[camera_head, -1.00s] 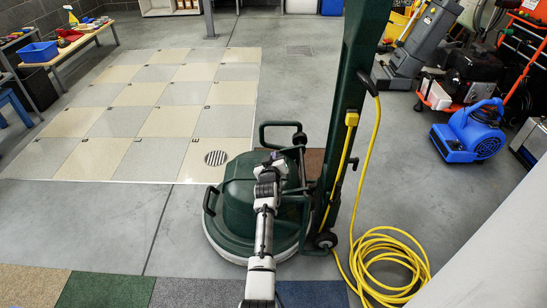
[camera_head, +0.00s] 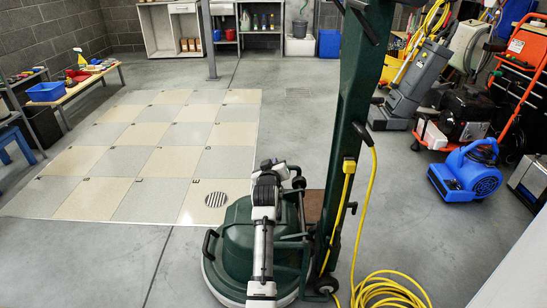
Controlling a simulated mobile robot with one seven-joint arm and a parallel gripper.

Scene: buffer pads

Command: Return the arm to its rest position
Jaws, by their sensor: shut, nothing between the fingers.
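My arm (camera_head: 262,245) reaches up from the bottom middle of the head view, in front of the round green floor machine. Its far end bends at a dark joint with white link parts above it, near the machine's handle. My gripper's fingers cannot be made out; the arm's own links hide them. Nothing is seen held at the arm's far end. I cannot tell whether the arm touches the machine.
The green floor machine (camera_head: 230,262) stands close, with its tall green column (camera_head: 352,130) and a yellow cable (camera_head: 390,290) coiled on the right. Pale floor tiles (camera_head: 125,160) lie left. A blue blower (camera_head: 470,172) stands right. Grey floor between is clear.

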